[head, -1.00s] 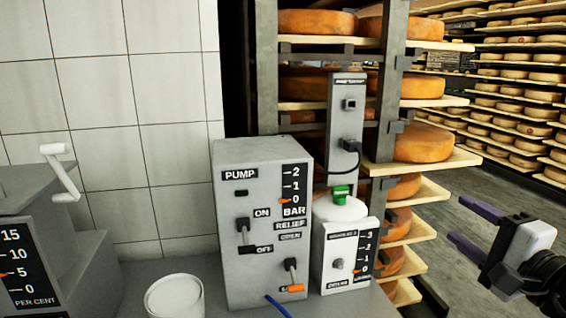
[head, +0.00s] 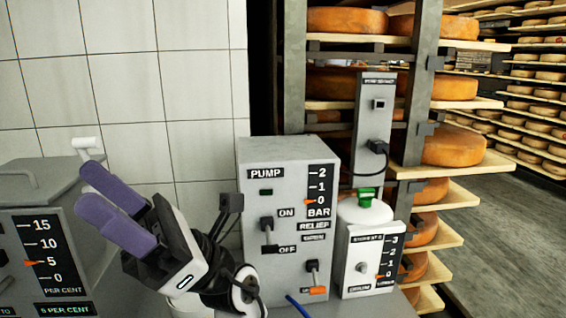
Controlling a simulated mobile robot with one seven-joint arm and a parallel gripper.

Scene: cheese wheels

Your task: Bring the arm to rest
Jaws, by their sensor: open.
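My gripper (head: 90,192) is at the left of the head view, in front of the percent-scale box and the tiled wall. Its two purple fingers point up and to the left. They are apart, with nothing seen between them. My wrist and arm come in from the bottom, left of the pump box (head: 288,215).
The percent-scale box (head: 45,262) with a white-ended crank (head: 86,143) stands at left. A small dial unit (head: 370,262) stands right of the pump box. Behind is a rack of cheese wheels (head: 452,147). Open floor (head: 515,240) shows at right.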

